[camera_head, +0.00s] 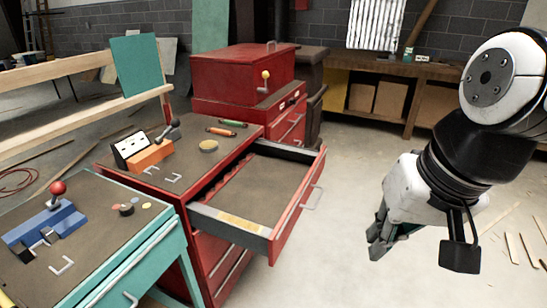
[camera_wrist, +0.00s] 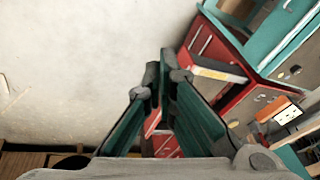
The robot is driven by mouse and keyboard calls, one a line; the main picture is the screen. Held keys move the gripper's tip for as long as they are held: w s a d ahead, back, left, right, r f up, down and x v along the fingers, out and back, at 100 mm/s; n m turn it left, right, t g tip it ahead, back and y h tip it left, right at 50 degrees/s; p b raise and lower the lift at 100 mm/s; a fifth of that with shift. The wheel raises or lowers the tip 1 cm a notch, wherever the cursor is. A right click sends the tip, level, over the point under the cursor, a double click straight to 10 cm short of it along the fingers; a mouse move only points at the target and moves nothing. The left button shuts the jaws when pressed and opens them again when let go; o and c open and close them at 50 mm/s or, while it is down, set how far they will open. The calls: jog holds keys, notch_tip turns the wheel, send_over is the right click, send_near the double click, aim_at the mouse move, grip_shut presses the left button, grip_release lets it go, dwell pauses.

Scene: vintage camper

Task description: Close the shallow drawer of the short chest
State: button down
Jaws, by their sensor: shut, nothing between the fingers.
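The short red chest (camera_head: 218,255) has a grey-brown top and stands left of centre in the head view. Its shallow top drawer (camera_head: 297,205) is pulled far out to the right, with a red front, a metal handle (camera_head: 312,197) and an empty brown-grey inside. My gripper (camera_head: 381,238) is right of the drawer front, apart from it, with its fingers pointing down and left. In the wrist view the fingertips (camera_wrist: 164,72) are together with nothing between them. The drawer also shows there (camera_wrist: 220,75), partly hidden behind the right finger.
A taller red tool chest (camera_head: 240,75) is behind the short one. A wooden bench (camera_head: 400,68) lines the back wall. Bare floor lies between the drawer and my arm; scraps lie at the right.

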jog(key=w+f+m+y, duration=0.2)
jog(key=w+f+m, duration=0.2)
jog(key=w, duration=0.2)
jog(key=w+f+m+g+y+b, duration=0.1)
jog(key=w+f+m+y, duration=0.2)
jog(key=w, duration=0.4)
jog(key=w+f+m, duration=0.4)
jog(key=w+m, duration=0.1)
jog(key=w, duration=0.1)
jog(key=w+d+f+m+t+y, duration=0.1)
jog(key=w+d+f+m, duration=0.1)
jog(key=w+f+m, duration=0.3)
jog(key=w+d+f+m+t+b, duration=0.1)
jog(key=w+d+f+m, duration=0.1)
jog(key=f, duration=0.4)
jog(key=w+d+f+m+y, duration=0.1)
jog(key=w+d+f+m, duration=0.25)
jog(key=f, duration=0.25)
send_near(289, 230)
notch_tip(289, 230, down, 3)
jog(key=a, duration=0.2)
jog(key=shift+w+a+f+n, duration=0.2)
jog(key=shift+w+a+n, duration=0.25)
jog(key=shift+w, duration=0.35)
